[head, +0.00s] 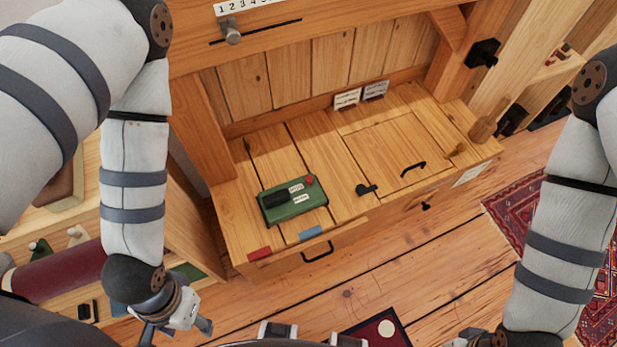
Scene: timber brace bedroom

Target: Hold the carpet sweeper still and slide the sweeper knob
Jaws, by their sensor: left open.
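A small green box (293,201) lies on the wooden desk top, with a black part, white labels and a red knob (309,180) at its upper right corner. It looks like the carpet sweeper, though I cannot be sure. My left gripper (177,328) is at the bottom left, open and empty, below and left of the green box and well apart from it. My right gripper (482,339) is at the bottom edge, mostly cut off, far from the box. Its fingers are hidden.
The desk (238,222) has a hatch with a black handle (413,168), a black latch (366,189) and a front drawer handle (318,251). A metal slider (230,32) sits in a slot above. A maroon roll (65,271) lies left. Red and blue tabs mark the front edge.

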